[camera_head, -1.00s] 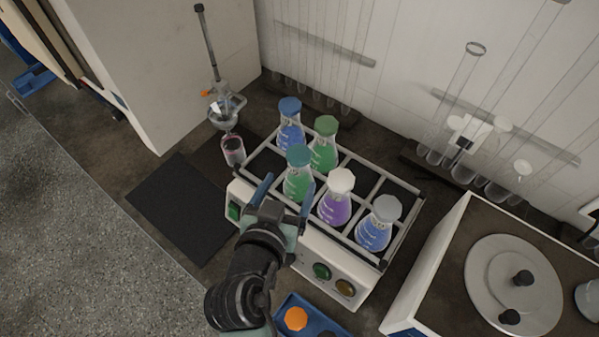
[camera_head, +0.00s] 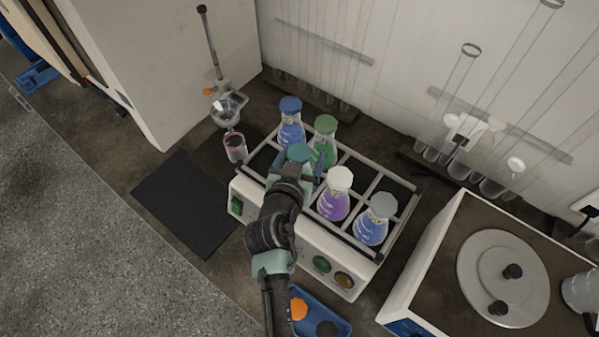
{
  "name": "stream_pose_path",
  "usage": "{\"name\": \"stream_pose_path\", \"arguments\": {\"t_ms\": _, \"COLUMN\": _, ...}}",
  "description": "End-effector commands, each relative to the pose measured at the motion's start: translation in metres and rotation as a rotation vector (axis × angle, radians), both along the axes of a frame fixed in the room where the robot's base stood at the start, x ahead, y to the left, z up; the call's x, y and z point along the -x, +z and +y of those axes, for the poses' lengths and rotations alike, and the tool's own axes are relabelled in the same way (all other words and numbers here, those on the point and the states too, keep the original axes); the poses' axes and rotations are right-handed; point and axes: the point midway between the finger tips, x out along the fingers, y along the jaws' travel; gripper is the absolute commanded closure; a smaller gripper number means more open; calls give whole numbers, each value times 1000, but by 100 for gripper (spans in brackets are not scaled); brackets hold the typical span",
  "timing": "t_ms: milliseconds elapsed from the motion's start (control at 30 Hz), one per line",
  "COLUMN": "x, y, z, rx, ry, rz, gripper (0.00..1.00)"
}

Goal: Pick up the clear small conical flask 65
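Several small conical flasks with coloured contents stand in the rack on top of the shaker (camera_head: 372,252). The number 65 cannot be read on any of them. My gripper (camera_head: 297,168) is at the front-left flask, which has a teal cap (camera_head: 299,153); its fingers look spread on either side of it. The gripper hides most of this flask's body. Behind it stand a blue-capped flask (camera_head: 291,131) and a green-capped flask (camera_head: 323,147). To its right stand a white-capped purple flask (camera_head: 334,203) and a grey-capped blue flask (camera_head: 371,228).
A separating funnel on a stand (camera_head: 226,110) and a small beaker (camera_head: 235,148) are left of the shaker. A dark mat (camera_head: 185,205) lies clear. A round-lidded device (camera_head: 510,280) is at the right. Glass tubes (camera_head: 453,95) line the wall. A blue tray (camera_head: 325,305) is in front.

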Motion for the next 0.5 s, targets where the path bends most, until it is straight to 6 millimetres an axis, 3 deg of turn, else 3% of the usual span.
{"name": "stream_pose_path", "arguments": {"t_ms": 333, "x": -5, "y": -2, "z": -1, "rx": 0, "ry": 0, "rz": 0, "gripper": 18}}
{"name": "stream_pose_path", "arguments": {"t_ms": 500, "x": -5, "y": -2, "z": -1, "rx": 0, "ry": 0, "rz": 1, "gripper": 48}}
